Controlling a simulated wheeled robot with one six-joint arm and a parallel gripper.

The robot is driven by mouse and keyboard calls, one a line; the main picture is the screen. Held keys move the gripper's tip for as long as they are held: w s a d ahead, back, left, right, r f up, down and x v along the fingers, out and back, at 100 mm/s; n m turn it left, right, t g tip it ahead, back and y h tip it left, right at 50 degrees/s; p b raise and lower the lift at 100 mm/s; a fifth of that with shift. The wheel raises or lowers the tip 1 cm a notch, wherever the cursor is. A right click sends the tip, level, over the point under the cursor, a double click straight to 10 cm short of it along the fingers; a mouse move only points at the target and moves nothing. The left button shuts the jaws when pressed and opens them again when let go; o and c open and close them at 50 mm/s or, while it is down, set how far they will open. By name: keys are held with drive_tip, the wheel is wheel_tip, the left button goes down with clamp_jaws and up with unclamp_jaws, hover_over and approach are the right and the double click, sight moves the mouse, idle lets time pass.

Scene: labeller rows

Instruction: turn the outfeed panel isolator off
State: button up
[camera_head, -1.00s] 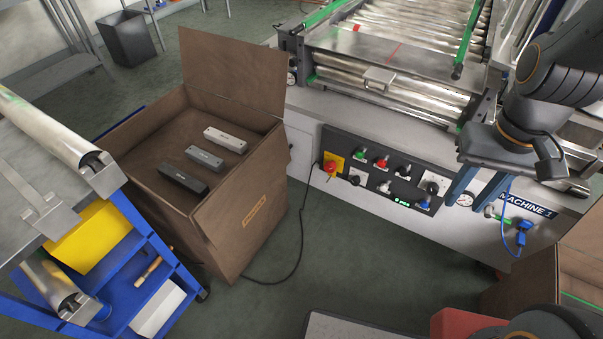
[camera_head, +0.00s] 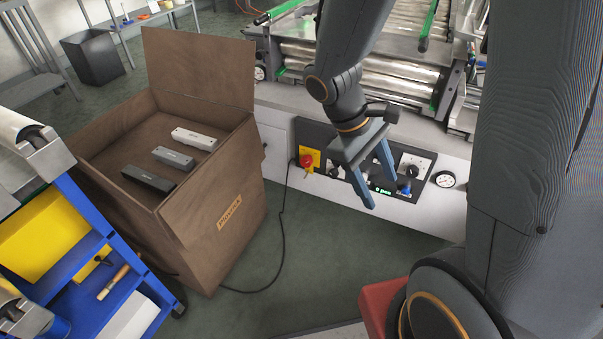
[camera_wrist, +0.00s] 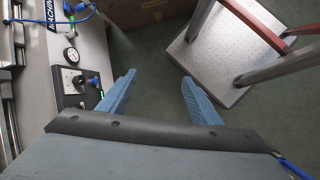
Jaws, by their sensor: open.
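The dark control panel (camera_head: 303,132) is on the machine's pale front face, partly hidden behind my gripper. A black rotary switch on a white square plate (camera_head: 413,166) is at its right end and looks like an isolator; its label cannot be read. The same switch shows at the left in the wrist view (camera_wrist: 73,80). Beside it are a blue-capped knob (camera_head: 404,187) and a green display. My gripper (camera_head: 381,193) is open and empty, with blue fingers pointing downward in front of the panel. In the wrist view the fingers (camera_wrist: 159,78) are apart, to the right of the panel.
A red emergency stop on a yellow plate (camera_head: 307,160) is at the panel's left. A round gauge (camera_head: 444,179) is just right of the panel. A tall brown box (camera_head: 235,215) with several bars inside stands left, near a blue trolley (camera_head: 100,275). A cable runs along the floor.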

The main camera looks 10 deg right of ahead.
drive_tip(key=w+d+f+n+t+h+b, duration=0.1)
drive_tip(key=w+d+f+n+h+b, duration=0.4)
drive_tip(key=w+f+b, duration=0.5)
drive_tip(key=n+t+b, duration=1.6)
drive_tip(key=n+b, duration=0.1)
drive_tip(key=b, duration=0.2)
approach(305, 163)
drive_tip(key=w, duration=0.2)
drive_tip(key=shift+h, duration=0.4)
drive_tip(key=x, duration=0.2)
drive_tip(key=b+x, duration=0.1)
drive_tip(key=x, duration=0.2)
drive_tip(key=b+x, duration=0.1)
drive_tip(key=x, duration=0.1)
drive_tip(key=shift+d, duration=0.55)
drive_tip(key=shift+c, duration=0.4)
drive_tip(key=c, duration=1)
drive_tip(key=shift+o, duration=0.2)
